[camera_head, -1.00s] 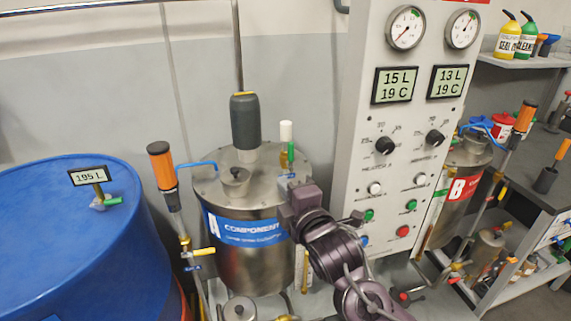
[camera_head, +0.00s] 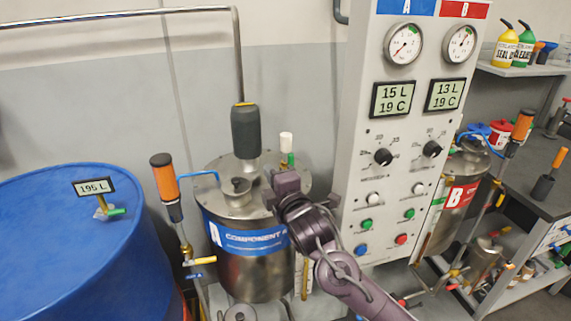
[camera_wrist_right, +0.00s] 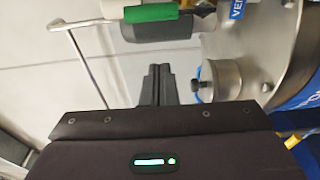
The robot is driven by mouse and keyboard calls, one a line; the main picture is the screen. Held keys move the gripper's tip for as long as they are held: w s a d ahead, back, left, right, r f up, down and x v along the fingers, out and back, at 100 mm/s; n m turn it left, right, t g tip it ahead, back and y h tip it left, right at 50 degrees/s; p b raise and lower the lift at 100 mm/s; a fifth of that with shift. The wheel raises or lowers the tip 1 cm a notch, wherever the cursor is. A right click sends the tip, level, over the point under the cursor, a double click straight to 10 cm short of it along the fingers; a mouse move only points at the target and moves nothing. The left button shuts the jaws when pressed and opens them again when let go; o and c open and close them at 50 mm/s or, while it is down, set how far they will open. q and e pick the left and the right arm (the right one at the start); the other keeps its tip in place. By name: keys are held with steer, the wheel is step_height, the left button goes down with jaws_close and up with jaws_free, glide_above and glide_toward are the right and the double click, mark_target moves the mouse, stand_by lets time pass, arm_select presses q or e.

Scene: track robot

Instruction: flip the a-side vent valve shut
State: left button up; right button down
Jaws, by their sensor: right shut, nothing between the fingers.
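The A tank (camera_head: 255,275), a steel drum with a blue "COMPONENT A" band, stands left of the panel. On its lid, the vent valve's green handle (camera_head: 291,159) stands upright below a white cap (camera_head: 286,142). In the right wrist view the green handle (camera_wrist_right: 155,13) lies across the top edge, near a partly cut-off blue tag (camera_wrist_right: 237,8). My right gripper (camera_head: 286,182) is over the lid's front right; its body hides the valve's base. In the wrist view its fingers (camera_wrist_right: 155,72) are together, empty and apart from the handle. My left gripper is not in view.
A dark grey motor (camera_head: 245,132) stands on the lid behind the gripper. An orange-topped filter (camera_head: 164,180) with a blue hose is at left. The control panel (camera_head: 360,110) rises close on the right. A blue drum (camera_head: 60,260) fills the lower left.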

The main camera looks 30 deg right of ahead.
steer(key=d+p, duration=0.1)
steer(key=d, duration=0.1)
steer(key=d+p, duration=0.1)
steer(key=shift+w+d, duration=0.2)
steer(key=shift+d, duration=0.2)
stand_by(0.3)
